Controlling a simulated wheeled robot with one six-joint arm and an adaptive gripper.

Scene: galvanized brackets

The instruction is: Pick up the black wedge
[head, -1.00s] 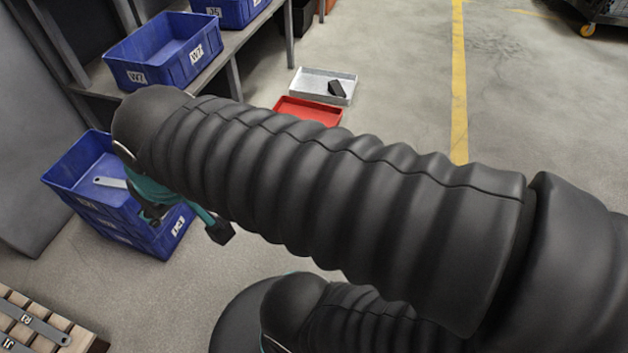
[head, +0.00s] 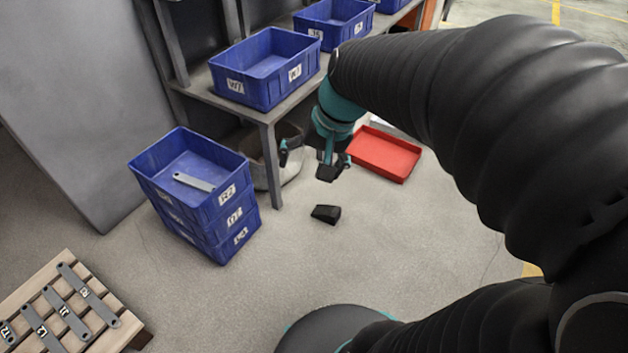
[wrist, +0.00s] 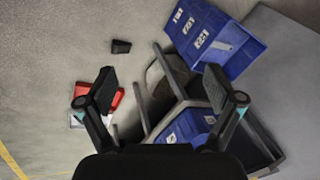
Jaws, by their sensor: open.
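The black wedge (head: 325,214) lies on the grey floor in the head view, to the right of the blue crate stack and in front of the red tray. In the wrist view the wedge (wrist: 121,46) lies beyond the fingertips, nearer the left finger. My gripper (head: 308,163) is open and empty, with teal and black fingers. In the head view it hangs just above the wedge in the picture and is apart from it. In the wrist view my gripper (wrist: 160,80) shows both fingers spread wide, with nothing between them.
A stack of blue crates (head: 213,210) stands left, the top one holding a grey bracket (head: 195,182). A shelf with blue bins (head: 265,85) stands behind. The red tray (head: 385,155) is on the floor. A slatted pallet (head: 30,290) with several brackets is front left. Floor around the wedge is clear.

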